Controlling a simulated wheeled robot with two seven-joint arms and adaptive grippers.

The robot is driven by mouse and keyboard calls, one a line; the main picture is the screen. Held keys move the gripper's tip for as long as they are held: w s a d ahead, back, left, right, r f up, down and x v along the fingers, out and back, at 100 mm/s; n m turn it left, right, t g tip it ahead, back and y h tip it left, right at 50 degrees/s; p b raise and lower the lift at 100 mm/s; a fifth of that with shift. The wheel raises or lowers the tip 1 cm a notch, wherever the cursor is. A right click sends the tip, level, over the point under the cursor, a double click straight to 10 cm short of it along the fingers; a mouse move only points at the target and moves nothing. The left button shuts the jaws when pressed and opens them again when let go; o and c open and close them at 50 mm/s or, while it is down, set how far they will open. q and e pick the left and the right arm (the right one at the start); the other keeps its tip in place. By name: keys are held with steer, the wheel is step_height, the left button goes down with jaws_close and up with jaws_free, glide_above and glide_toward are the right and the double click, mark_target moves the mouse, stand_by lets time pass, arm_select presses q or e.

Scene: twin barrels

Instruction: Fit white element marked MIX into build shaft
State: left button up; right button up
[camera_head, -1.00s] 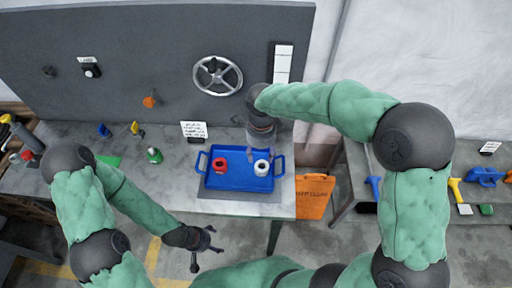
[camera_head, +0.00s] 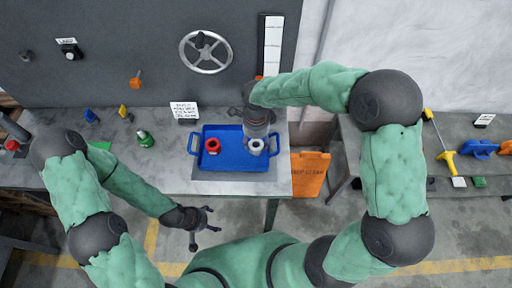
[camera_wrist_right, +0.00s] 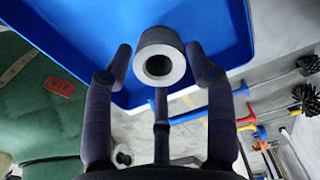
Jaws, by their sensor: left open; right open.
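A white ring-shaped element (camera_head: 256,147) stands in the right part of the blue tray (camera_head: 232,162). In the right wrist view the white element (camera_wrist_right: 160,48) shows its round end and dark bore; I cannot read a MIX mark on it. My right gripper (camera_head: 257,138) is open and directly above it, and in the wrist view its fingers (camera_wrist_right: 160,68) stand on both sides of the element with gaps. My left gripper (camera_head: 213,218) is open and empty, away from the table's front edge. I cannot make out the build shaft.
A red ring-shaped element (camera_head: 212,146) stands in the tray's left part. A green item (camera_head: 145,138) and a printed card (camera_head: 184,109) are on the table. A grey panel with a handwheel (camera_head: 206,52) rises behind. An orange board (camera_head: 310,174) is at the table's right.

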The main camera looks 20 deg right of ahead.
step_height(320, 180, down, 2)
jaws_close()
steer(key=shift+r, duration=0.1)
